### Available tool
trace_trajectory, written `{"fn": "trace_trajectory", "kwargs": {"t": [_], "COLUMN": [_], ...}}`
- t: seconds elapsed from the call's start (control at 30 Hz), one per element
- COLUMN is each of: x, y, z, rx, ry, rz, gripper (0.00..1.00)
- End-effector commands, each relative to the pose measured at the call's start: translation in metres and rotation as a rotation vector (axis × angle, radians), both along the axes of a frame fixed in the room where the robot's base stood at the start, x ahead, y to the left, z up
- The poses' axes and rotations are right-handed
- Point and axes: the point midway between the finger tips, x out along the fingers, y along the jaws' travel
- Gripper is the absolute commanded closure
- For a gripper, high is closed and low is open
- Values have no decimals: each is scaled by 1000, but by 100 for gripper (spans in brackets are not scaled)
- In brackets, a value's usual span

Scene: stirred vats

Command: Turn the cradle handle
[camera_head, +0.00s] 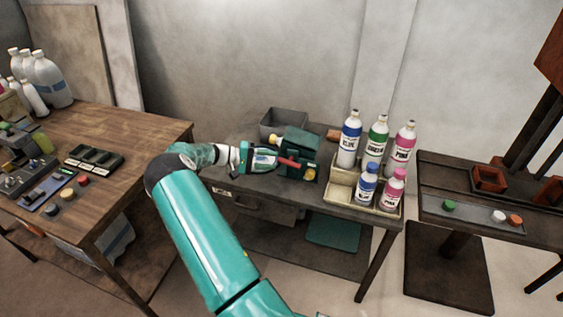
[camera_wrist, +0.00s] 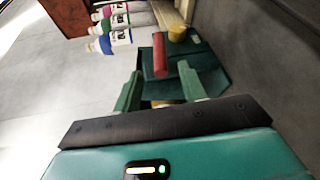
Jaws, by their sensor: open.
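The cradle is a dark green device (camera_head: 298,138) on the middle table, with a red handle (camera_head: 289,162) sticking out and a yellow knob (camera_head: 310,173) beside it. In the wrist view the green cradle (camera_wrist: 205,72) lies ahead, with the red handle (camera_wrist: 160,54) upright in the picture and the yellow knob (camera_wrist: 177,33) at its upper right. My gripper (camera_head: 276,161) is at the cradle's left side. In the wrist view its two green fingers (camera_wrist: 160,70) are open, and the handle's near end shows between the tips. I cannot tell whether they touch it.
A beige tray (camera_head: 349,206) holds several labelled bottles right of the cradle. A grey bin (camera_head: 284,120) stands behind it. A wooden table (camera_head: 135,132) with small gear is at left. A dark bench (camera_head: 455,200) with coloured caps is at right.

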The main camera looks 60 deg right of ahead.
Motion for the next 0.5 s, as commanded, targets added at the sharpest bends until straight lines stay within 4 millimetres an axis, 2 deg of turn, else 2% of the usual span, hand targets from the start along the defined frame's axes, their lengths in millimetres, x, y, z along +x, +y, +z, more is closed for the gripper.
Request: {"fn": "trace_trajectory", "kwargs": {"t": [0.03, 0.23, 0.5], "x": [11, 44, 60], "y": [6, 26, 37], "z": [2, 9, 13], "rx": [-1, 0, 1], "ry": [-2, 0, 1], "rz": [5, 2, -1], "gripper": [59, 59, 59]}}
